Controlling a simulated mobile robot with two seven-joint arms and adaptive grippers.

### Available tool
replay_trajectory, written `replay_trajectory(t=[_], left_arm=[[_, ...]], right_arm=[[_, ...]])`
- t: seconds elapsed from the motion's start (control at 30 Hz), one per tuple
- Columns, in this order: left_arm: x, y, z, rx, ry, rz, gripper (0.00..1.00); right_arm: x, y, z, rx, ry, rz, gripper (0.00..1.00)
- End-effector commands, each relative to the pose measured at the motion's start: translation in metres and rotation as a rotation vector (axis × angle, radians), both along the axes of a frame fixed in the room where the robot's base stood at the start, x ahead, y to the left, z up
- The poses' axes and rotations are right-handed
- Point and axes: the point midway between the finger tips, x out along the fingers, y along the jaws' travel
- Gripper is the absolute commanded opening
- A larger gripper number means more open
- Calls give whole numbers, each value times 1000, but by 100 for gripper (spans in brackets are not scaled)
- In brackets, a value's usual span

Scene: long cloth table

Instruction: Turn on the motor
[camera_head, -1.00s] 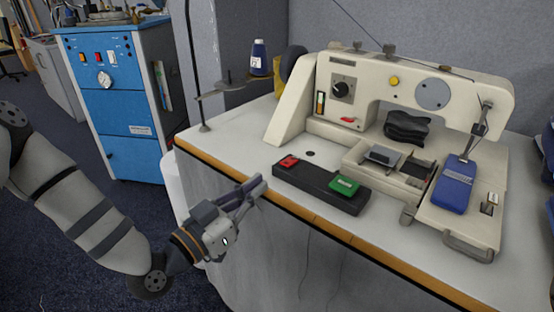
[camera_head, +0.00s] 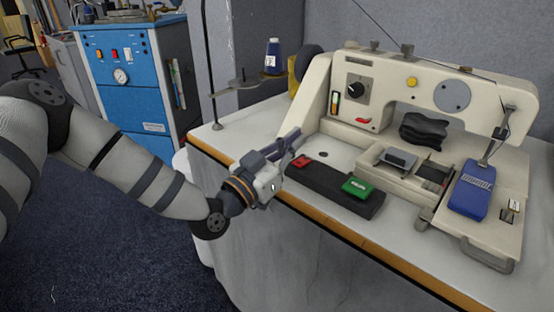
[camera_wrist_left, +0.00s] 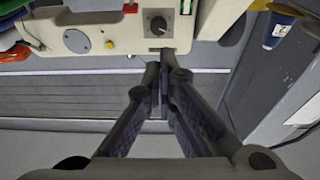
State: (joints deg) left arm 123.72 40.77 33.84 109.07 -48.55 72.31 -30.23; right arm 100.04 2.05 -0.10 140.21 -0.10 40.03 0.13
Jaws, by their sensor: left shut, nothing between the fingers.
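A dark switch box (camera_head: 326,188) lies on the table in front of the cream sewing machine (camera_head: 380,72). It has a red button (camera_head: 301,161) at its left end and a green button (camera_head: 357,187) at its right end. My left gripper (camera_head: 296,142) is shut and empty. In the head view its fingers appear just behind and left of the red button; I cannot tell their height. In the left wrist view the closed fingertips (camera_wrist_left: 161,58) appear just below the machine's black dial (camera_wrist_left: 158,25). The switch box cannot be made out there. My right gripper is out of view.
The white table (camera_head: 232,133) has a wooden front edge. A blue thread cone (camera_head: 272,58) and a thin stand are at the back left. A blue pad (camera_head: 469,190) is at the machine's right. A blue cabinet (camera_head: 135,85) stands beyond the table.

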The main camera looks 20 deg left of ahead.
Motion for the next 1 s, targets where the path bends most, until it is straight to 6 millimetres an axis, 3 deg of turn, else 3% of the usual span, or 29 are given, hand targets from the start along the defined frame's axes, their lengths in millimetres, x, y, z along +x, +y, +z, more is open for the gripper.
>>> replay_trajectory(t=[0.1,0.23,0.67,0.77,1.0], left_arm=[[0,0,-23,0,9,0,0],[-1,0,-36,0,5,0,0],[-3,1,-40,1,1,-1,0],[-5,1,-56,0,-5,-3,0],[-5,2,-50,-3,-12,-1,0]], right_arm=[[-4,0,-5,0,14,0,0],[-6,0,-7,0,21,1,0],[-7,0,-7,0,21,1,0],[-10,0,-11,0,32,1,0],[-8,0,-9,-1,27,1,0]])
